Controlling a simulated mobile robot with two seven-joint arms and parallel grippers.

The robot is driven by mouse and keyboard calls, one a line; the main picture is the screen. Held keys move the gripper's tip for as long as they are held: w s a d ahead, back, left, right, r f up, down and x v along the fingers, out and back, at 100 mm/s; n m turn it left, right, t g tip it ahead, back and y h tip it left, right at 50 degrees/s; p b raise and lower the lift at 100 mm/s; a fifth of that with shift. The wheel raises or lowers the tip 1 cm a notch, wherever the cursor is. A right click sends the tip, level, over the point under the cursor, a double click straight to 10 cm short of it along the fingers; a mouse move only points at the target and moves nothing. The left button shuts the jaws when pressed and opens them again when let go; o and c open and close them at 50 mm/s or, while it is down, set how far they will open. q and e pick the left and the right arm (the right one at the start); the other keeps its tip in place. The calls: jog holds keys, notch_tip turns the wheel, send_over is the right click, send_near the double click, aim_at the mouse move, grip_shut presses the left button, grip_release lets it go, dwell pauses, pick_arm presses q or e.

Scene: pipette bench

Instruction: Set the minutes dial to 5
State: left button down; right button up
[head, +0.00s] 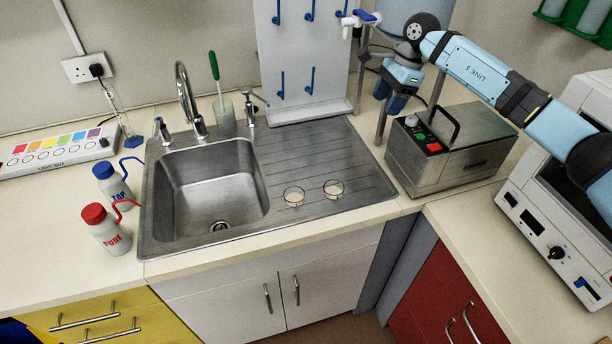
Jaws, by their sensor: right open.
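No readable minutes dial stands out. The white machine (522,215) at the right edge has a black round knob (557,253) low on its front; its markings are too small to read. The grey metal box (455,155) on the worktop has a small panel with a dark round control (411,121), a green button (420,138) and a red one (434,147). My right gripper (391,106) is open and empty, pointing down above and left of the metal box, apart from both knobs. My right arm hides part of the white machine. My left gripper is out of view.
A sink (217,187) with tall taps fills the middle, with two glass dishes (293,196) (334,188) on its drainer. Two wash bottles (105,229) (113,184) and a light box (58,152) stand left. A tap post (385,122) stands near my right gripper. The front right worktop is bare.

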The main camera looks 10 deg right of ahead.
jog(key=s+a+f+m+y, duration=0.3)
jog(key=s+a+f+y, duration=0.2)
jog(key=a, duration=0.6)
jog(key=s+a+f+m+y+b, duration=0.1)
jog(key=s+a+f+m+y, duration=0.3)
jog(key=a+y, duration=0.3)
jog(key=shift+s+a+f+t, duration=0.4)
jog(key=shift+s+a+f, duration=0.35)
jog(key=shift+a, duration=1.3)
jog(key=shift+a, duration=0.1)
